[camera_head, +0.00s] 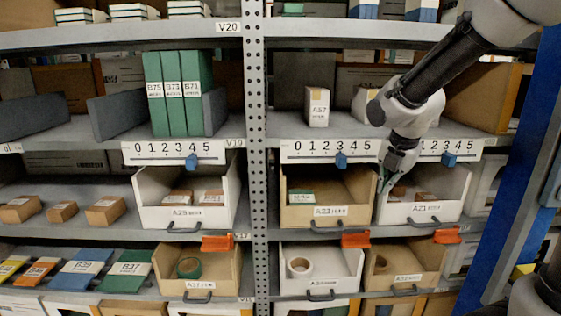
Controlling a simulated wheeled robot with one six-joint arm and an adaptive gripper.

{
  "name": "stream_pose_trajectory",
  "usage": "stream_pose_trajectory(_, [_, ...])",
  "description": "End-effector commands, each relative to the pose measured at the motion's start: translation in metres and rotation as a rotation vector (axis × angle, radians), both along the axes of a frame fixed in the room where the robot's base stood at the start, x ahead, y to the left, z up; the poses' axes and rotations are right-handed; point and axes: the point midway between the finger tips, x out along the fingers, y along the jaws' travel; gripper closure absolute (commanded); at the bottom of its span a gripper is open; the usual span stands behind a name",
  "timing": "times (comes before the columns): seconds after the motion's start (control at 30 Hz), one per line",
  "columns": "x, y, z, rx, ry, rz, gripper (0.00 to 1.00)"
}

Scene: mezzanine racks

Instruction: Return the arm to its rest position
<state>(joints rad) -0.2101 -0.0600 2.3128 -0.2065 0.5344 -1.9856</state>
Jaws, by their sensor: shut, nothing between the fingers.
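My arm reaches in from the upper right and bends downward in front of the right rack bay. My gripper (388,180) points down, shut and empty, just in front of the gap between the tan bin A23 (328,214) and the white bin A21 (420,212). It covers the left part of bin A21. Whether it touches either bin I cannot tell. Bin A21 holds small brown boxes, and bin A23 holds a small green-labelled box.
A perforated upright (255,130) divides the bays, and a blue post (510,190) stands at right. A white box A57 (317,107) sits on the shelf above. Orange tabs (355,240) and lower bins (320,286) lie below. Open space shows left of the forearm.

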Motion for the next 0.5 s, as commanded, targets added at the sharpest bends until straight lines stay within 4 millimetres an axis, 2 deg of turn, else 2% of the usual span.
stream_pose_trajectory(0.03, [-0.020,-0.013,0.016,0.073,-0.015,-0.189,1.00])
stream_pose_trajectory(0.2, [-0.092,-0.044,0.047,0.338,-0.033,-0.867,1.00])
stream_pose_trajectory(0.4, [-0.174,-0.063,0.062,0.643,-0.045,-1.606,1.00])
stream_pose_trajectory(0.5, [-0.204,-0.066,0.063,0.758,-0.042,-1.882,1.00])
